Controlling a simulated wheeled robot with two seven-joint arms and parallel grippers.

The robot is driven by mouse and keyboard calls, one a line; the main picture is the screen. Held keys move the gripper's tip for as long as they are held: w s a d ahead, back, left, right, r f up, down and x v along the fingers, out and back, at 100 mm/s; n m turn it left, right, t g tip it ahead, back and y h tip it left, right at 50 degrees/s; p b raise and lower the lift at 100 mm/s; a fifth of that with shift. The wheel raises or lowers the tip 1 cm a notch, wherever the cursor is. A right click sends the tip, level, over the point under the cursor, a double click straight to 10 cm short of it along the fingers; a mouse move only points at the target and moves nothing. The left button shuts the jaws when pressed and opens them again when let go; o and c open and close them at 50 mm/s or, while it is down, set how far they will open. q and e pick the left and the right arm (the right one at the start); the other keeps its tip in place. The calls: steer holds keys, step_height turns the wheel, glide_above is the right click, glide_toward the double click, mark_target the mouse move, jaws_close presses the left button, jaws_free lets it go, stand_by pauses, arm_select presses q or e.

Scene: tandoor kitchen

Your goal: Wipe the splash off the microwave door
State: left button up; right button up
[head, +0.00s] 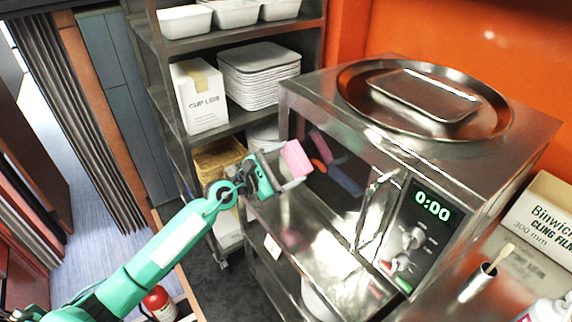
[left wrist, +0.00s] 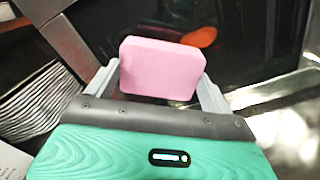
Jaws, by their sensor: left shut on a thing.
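The microwave (head: 455,150) stands at the right of the head view, its dark glass door (head: 340,160) shut. An orange-red patch (head: 320,168), which looks like the splash, shows on the glass. It also shows in the left wrist view (left wrist: 201,37), just beyond the sponge. My left gripper (head: 287,166) is shut on a pink sponge (head: 296,158), in front of the door's left part. In the left wrist view the sponge (left wrist: 161,69) sits between both fingers. I cannot tell whether it touches the glass. My right gripper is not in view.
A round steel tray (head: 360,100) with a smaller tray lies on the microwave. A shelf rack (head: 160,110) with stacked trays and a box stands close left of my gripper. A cling film box (head: 545,220) and a metal cup (head: 478,281) are at the right.

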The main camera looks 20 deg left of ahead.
mark_target(301, 170)
arm_select(q)
steer(key=shift+x, duration=0.9)
steer(key=shift+s+d+r+p, duration=0.15)
steer(key=shift+s+d+p, duration=0.3)
steer(key=shift+p, duration=0.35)
steer(key=shift+s+d+p, duration=0.7)
steer(key=shift+d+p, duration=0.15)
steer(key=shift+p, duration=0.1)
steer(key=shift+s+d, duration=0.25)
steer(key=shift+s+d+p, duration=0.35)
steer(key=shift+d+p, duration=0.3)
steer(key=shift+p, duration=0.25)
steer(key=shift+s+d+p, duration=0.7)
steer(key=shift+d+p, duration=0.15)
steer(key=shift+d, duration=0.1)
steer(key=shift+a, duration=0.1)
